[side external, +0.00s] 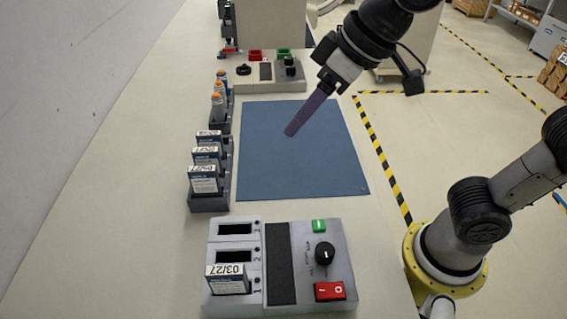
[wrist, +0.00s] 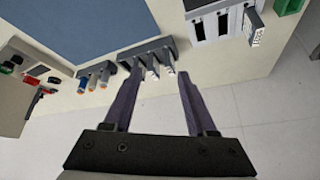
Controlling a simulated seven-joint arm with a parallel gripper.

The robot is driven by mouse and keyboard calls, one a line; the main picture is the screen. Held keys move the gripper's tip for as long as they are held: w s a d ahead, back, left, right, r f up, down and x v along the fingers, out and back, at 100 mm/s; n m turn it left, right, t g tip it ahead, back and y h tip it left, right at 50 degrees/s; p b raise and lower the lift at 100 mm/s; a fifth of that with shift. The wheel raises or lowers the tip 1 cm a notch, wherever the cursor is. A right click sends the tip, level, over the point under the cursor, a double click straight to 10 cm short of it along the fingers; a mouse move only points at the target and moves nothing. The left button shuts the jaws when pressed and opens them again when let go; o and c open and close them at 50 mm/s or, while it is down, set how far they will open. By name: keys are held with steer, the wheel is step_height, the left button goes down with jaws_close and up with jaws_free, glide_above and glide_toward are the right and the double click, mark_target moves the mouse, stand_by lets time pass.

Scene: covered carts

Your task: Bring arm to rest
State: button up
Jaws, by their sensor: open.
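My gripper (side external: 292,131) hangs over the blue mat (side external: 265,178) in the side external view, its long purple fingers pointing down and to the left. In the wrist view my gripper (wrist: 152,75) shows two purple fingers spread apart with nothing held between them. It is open and empty. The fingertips appear to be above the mat, clear of the objects around it, though the exact height is hard to tell.
A rack of labelled boxes (side external: 205,180) and a holder with orange-capped bottles (side external: 218,100) stand left of the mat. A control box (side external: 340,262) with slots, one holding a box marked 03/27 (side external: 228,280), is in front. Another control box (side external: 268,72) is behind.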

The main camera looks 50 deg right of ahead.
steer(key=s+d+f+m+h, duration=0.25)
steer(key=s+d, duration=0.25)
steer(key=d, duration=0.7)
steer(key=s+d+f, duration=0.1)
steer(key=s+f, duration=0.3)
steer(key=s, duration=0.2)
steer(key=shift+d+f+m, duration=0.3)
steer(key=shift+d+m, duration=0.05)
steer(key=shift+d, duration=0.05)
